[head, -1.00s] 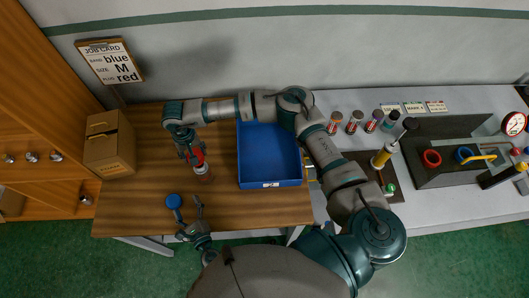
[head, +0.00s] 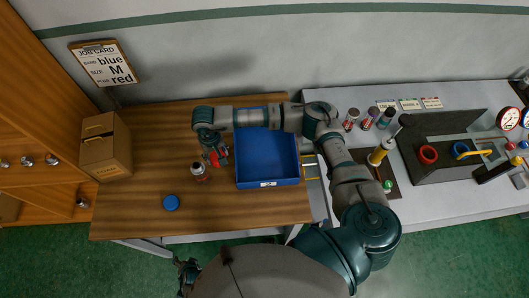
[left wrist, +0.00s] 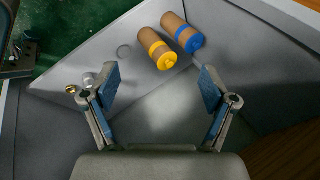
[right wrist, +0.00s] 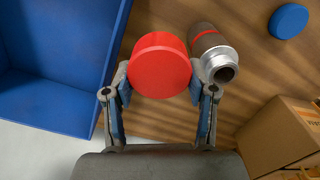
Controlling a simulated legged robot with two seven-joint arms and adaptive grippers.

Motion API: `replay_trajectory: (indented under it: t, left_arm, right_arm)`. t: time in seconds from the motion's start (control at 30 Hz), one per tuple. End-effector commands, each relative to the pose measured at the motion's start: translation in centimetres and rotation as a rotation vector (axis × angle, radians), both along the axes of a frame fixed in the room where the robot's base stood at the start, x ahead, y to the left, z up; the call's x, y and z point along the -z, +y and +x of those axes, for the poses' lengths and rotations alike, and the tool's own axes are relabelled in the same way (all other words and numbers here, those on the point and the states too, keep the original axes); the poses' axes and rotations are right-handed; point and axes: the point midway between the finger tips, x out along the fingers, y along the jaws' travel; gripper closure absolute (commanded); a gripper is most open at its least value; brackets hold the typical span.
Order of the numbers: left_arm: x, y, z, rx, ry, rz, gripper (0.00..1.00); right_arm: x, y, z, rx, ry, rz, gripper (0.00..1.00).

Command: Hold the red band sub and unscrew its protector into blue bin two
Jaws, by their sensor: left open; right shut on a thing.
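The red protector (right wrist: 160,66) is a round red cap between the fingers of my right gripper (right wrist: 160,92), which is shut on it. In the head view my right gripper (head: 216,156) holds it above the table, between the sub and the blue bin. The red band sub (right wrist: 213,50) stands upright on the table with its bare silver threaded end up, apart from the cap; it also shows in the head view (head: 199,173). The blue bin (head: 269,183) is just right of it; its label is too small to read. My left gripper (left wrist: 160,92) is open and empty.
A blue cap (head: 171,203) lies on the wooden table in front of the sub. A cardboard box (head: 105,148) stands at the left. In the left wrist view, a yellow-capped (left wrist: 155,48) and a blue-capped cylinder (left wrist: 182,32) lie on a grey surface.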

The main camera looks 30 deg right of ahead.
Motion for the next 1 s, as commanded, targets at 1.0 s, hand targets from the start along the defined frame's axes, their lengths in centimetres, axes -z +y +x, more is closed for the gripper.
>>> replay_trajectory:
  t: [1.0]
  left_arm:
    - [17.6,2.3,-23.5,-0.586,0.325,-0.383,0.15]
  right_arm:
    - [6.0,-16.9,-4.5,0.004,0.004,0.001,0.85]
